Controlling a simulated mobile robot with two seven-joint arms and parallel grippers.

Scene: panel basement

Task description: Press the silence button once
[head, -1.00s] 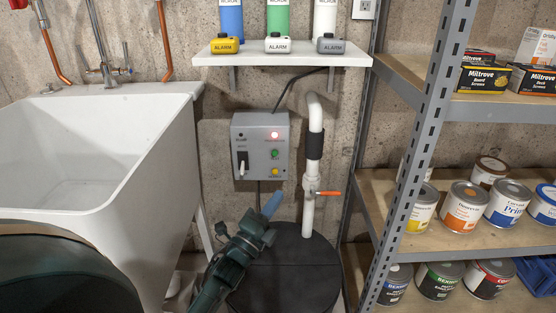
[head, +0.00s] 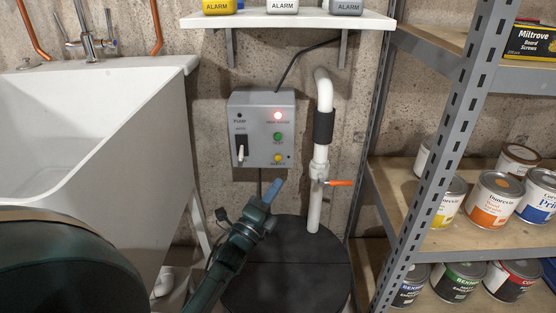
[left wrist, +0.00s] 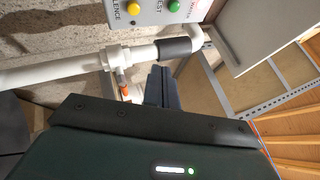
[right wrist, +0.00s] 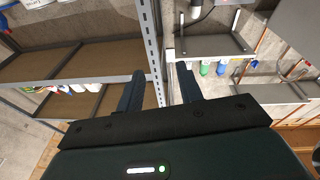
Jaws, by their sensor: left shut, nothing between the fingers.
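The grey control box (head: 262,128) hangs on the concrete wall, with a lit red lamp (head: 278,115), a green test button (head: 278,136) and a dark switch with a white lever (head: 240,150). The yellow silence button (head: 278,158) is at its lower right. It also shows upside down at the top of the left wrist view (left wrist: 134,8). My left gripper (head: 276,187) is shut and empty, below and in front of the box, apart from the button. In the right wrist view, my right gripper (right wrist: 158,80) is open and empty, away from the box.
A white pipe (head: 314,205) with an orange-handled valve (head: 338,183) stands right of the box. A black round lid (head: 285,275) lies below. A white sink (head: 120,150) is left, a metal shelf (head: 440,140) right. A white shelf (head: 290,20) with alarms hangs above.

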